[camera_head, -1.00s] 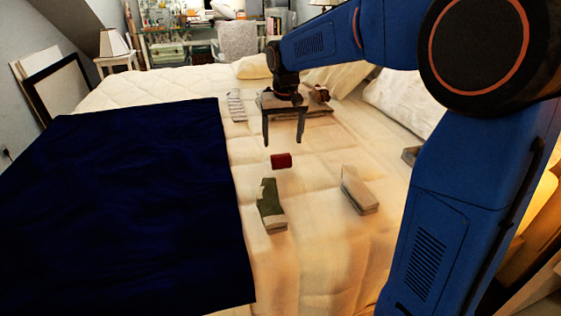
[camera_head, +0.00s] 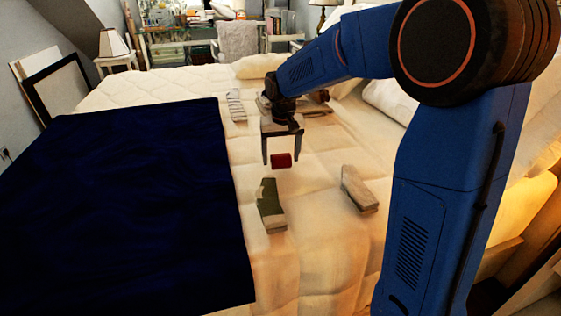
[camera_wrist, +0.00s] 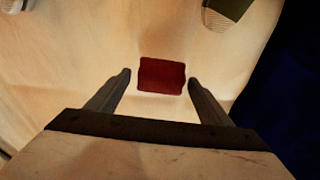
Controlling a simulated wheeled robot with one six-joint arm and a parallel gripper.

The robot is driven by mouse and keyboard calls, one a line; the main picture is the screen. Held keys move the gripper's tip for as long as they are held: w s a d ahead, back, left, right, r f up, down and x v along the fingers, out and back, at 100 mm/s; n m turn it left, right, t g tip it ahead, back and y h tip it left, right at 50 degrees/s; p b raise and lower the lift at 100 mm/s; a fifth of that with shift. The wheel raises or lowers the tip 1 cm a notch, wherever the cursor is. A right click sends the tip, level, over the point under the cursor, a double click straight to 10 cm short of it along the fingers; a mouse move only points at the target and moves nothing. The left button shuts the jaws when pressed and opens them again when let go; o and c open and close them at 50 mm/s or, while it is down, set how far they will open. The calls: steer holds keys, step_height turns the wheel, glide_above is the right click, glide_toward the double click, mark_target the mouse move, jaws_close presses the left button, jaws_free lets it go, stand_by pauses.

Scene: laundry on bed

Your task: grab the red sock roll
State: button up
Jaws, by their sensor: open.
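The red sock roll (camera_head: 281,160) lies on the cream bedspread, right of the dark blue blanket. My gripper (camera_head: 283,163) is open, with its two fingers pointing down close to the roll. In the wrist view, the roll (camera_wrist: 161,75) sits between and just beyond the fingertips of my gripper (camera_wrist: 159,75), with a gap on each side. Neither finger visibly touches it. The head view does not clearly show how high the tips are above the bed.
A green and grey folded item (camera_head: 270,205) and a pale grey folded item (camera_head: 358,188) lie nearer on the bed. A striped item (camera_head: 236,106) lies farther back. The dark blue blanket (camera_head: 130,200) covers the left side. Bare bedspread surrounds the roll.

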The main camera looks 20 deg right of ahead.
steer(key=c, duration=1.1)
